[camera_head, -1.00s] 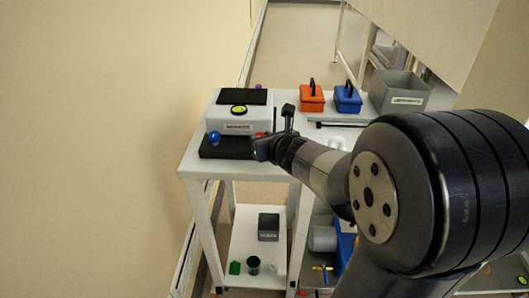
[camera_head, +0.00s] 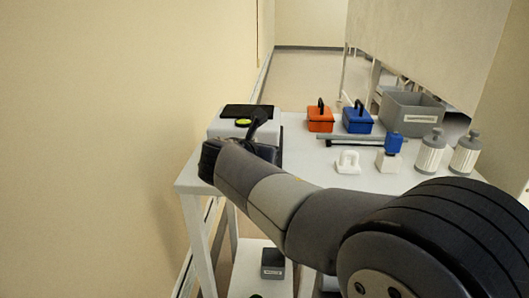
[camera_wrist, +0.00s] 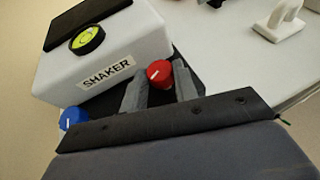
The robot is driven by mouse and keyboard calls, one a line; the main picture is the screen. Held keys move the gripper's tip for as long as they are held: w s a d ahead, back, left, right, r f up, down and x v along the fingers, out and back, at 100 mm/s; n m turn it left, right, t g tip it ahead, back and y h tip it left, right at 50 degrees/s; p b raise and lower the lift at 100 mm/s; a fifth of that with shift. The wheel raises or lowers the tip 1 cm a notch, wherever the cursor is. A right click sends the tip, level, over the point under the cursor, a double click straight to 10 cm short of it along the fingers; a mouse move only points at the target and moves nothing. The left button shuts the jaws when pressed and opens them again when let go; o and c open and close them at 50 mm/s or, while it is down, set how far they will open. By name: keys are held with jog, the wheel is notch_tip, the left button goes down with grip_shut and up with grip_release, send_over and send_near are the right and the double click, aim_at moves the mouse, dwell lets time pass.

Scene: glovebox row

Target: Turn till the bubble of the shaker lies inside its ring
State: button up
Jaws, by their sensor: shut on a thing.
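The shaker is a white box labelled SHAKER with a dark top plate; it shows in the wrist view (camera_wrist: 130,45) and, partly behind my arm, in the head view (camera_head: 217,127). Its round yellow-green level (camera_wrist: 87,39) has a black rim and a dark ring mark; the bubble is too small to place surely against the ring. A red knob (camera_wrist: 158,72) with a white line is at the shaker's front. My gripper (camera_wrist: 161,78) has one finger on each side of the red knob and is shut on it. A blue knob (camera_wrist: 73,117) is to the left, partly hidden by my gripper.
A white hook-shaped holder (camera_head: 348,163), a blue-topped white block (camera_head: 390,150), white canisters (camera_head: 431,155), orange (camera_head: 320,120) and blue (camera_head: 357,121) caddies and a grey bin (camera_head: 410,112) stand to the right on the table. A wall is close on the left.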

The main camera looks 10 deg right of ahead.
jog(key=shift+w+a+r+m+g+h+p, duration=0.1)
jog(key=shift+a+r+m+g+h+p, duration=0.1)
jog(key=shift+m+g+h+p, duration=0.35)
jog(key=shift+w+a+r+m+g+h+p, duration=0.15)
jog(key=shift+m+h+p, duration=0.2)
jog(key=shift+p, duration=0.35)
jog(key=m+g+h+p, duration=0.1)
jog(key=p, duration=0.2)
jog(key=m+g+h+p, duration=0.1)
jog(key=m+g+p, duration=0.1)
jog(key=p, duration=0.1)
jog(key=shift+w+r+m+h, duration=0.1)
jog(key=shift+w+m+h, duration=0.1)
jog(key=shift+m+h, duration=0.1)
jog(key=m+g+p, duration=0.1)
jog(key=p, duration=0.1)
jog(key=m+g+h+p, duration=0.1)
jog(key=g+p, duration=0.1)
jog(key=p, duration=0.1)
jog(key=shift+w+a+m, duration=0.1)
jog(key=shift+w+m, duration=0.15)
jog(key=shift+m, duration=0.05)
jog(key=shift+w+f+m+g+h+p, duration=0.1)
jog(key=shift+f+m+g+h+p, duration=0.25)
jog(key=shift+m+g+p, duration=0.75)
jog(key=shift+p, duration=0.3)
jog(key=shift+f, duration=0.1)
jog(key=o, duration=0.7)
